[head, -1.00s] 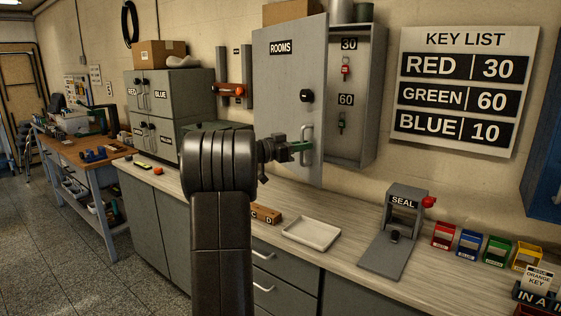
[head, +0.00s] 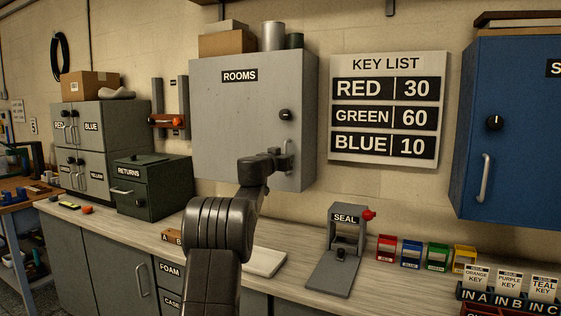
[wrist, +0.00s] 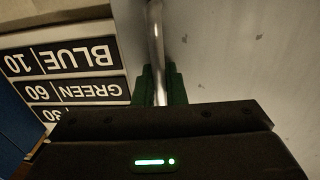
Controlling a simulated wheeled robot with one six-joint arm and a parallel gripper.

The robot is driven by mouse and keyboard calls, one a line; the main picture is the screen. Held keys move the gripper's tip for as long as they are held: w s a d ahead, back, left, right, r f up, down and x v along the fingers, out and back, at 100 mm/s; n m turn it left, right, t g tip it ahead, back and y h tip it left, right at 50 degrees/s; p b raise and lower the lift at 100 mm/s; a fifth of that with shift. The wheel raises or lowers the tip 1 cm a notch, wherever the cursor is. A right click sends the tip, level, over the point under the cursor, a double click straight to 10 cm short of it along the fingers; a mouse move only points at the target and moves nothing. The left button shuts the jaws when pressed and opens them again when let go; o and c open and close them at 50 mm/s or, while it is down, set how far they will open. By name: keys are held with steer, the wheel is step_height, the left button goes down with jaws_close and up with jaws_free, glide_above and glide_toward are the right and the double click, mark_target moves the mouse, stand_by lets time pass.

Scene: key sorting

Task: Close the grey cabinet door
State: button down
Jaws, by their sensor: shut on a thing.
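The grey cabinet door (head: 240,115), labelled ROOMS, covers the front of the wall cabinet. Its inside is hidden, and I see no clear gap at its edge. A dark round knob (head: 285,115) sits above the metal handle (head: 290,148) on the door's right side. My gripper (head: 285,159) is at the handle, partly hidden by my arm. In the wrist view, its green fingers (wrist: 159,86) are shut on the upright bar of the handle (wrist: 156,45), with the grey door (wrist: 240,55) close in front.
The KEY LIST sign (head: 388,108) hangs right of the cabinet, and a blue cabinet (head: 510,130) farther right. A green RETURNS box (head: 150,190), white tray (head: 268,262) and SEAL press (head: 345,240) stand on the counter below. Boxes and cans sit on top of the grey cabinet.

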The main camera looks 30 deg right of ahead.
steer(key=shift+d+r, duration=0.15)
steer(key=shift+r, duration=0.05)
steer(key=c, duration=1.6)
jaws_free()
steer(key=shift+w+d, duration=0.1)
steer(key=shift+c, duration=0.2)
steer(key=shift+f, duration=0.1)
steer(key=shift+a+f+b, duration=0.25)
steer(key=shift+a+b, duration=0.1)
steer(key=shift+b, duration=0.05)
steer(key=b+v, duration=0.5)
steer(key=v, duration=0.8)
steer(key=shift+s+r, duration=0.25)
steer(key=shift+s, duration=0.1)
steer(key=shift+d, duration=0.15)
